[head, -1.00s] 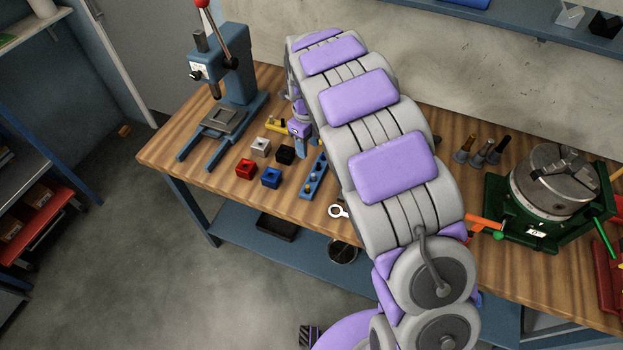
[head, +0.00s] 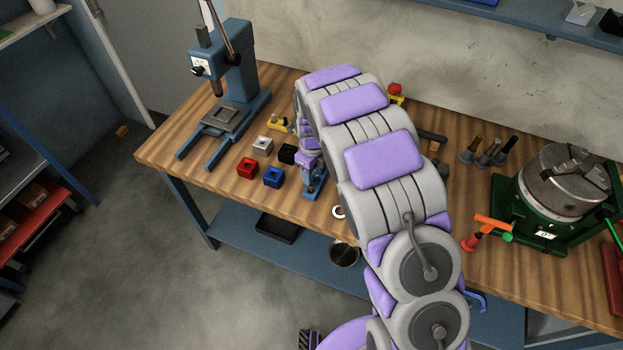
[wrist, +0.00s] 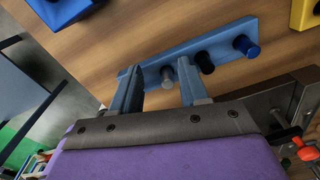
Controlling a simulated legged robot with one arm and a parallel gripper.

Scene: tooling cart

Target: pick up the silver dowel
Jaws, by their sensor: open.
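The silver dowel (wrist: 168,74) is a short grey peg standing in a blue strip (wrist: 224,48) in the wrist view. A black peg (wrist: 204,62) and a blue peg (wrist: 246,46) stand in the same strip to its right. My gripper (wrist: 158,72) is open, its two blue fingers over the strip, with the silver dowel showing between them, closer to the right finger. I cannot tell whether a finger touches it. In the head view my gripper (head: 311,180) is at the blue strip (head: 313,192) and hides most of it, and the dowel cannot be made out.
Red (head: 247,165), blue (head: 273,176), white (head: 262,146) and black (head: 287,154) blocks lie left of my gripper. A blue press (head: 237,72) stands at the back left. A green-based chuck (head: 560,190) and several tool holders (head: 487,152) are at the right. My arm crosses the wooden bench (head: 200,130).

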